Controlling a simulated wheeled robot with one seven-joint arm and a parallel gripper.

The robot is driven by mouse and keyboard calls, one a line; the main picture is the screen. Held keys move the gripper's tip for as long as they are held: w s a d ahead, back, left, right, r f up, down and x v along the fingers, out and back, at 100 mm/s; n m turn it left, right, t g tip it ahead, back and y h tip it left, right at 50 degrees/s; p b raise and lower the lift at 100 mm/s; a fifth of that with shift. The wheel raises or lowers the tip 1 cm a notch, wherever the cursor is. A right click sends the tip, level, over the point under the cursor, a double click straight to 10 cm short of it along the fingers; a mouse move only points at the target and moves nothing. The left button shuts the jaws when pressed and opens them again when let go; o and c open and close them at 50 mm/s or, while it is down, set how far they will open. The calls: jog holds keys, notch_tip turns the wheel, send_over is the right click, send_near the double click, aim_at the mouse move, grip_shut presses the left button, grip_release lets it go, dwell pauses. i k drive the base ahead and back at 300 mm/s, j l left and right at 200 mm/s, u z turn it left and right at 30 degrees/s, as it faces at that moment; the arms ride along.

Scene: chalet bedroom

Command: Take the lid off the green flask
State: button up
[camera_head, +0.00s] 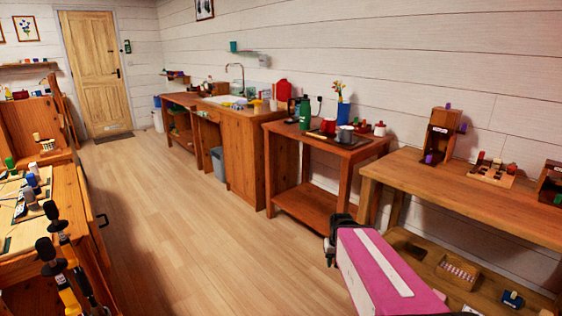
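A green flask (305,117) stands upright on the small wooden side table (318,146) against the right wall. Its top, which looks dark (305,98), seems to be the lid in place, though it is too small to see well. My pink arm reaches in from the bottom right. The dark part at its far end, which looks like my gripper (335,240), is low in front of the side table and well apart from the flask. Its fingers are not clear enough to tell open from shut.
A tray (357,144) with a grey mug (346,134) and red pots is right of the flask. A long workbench (440,185) is at right, a sink counter (235,112) at left. The floor (190,220) in the middle is clear.

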aim_at(304, 107)
jog(key=i+j+u, duration=0.15)
jog(key=i+u, duration=0.15)
jog(key=i, duration=0.6)
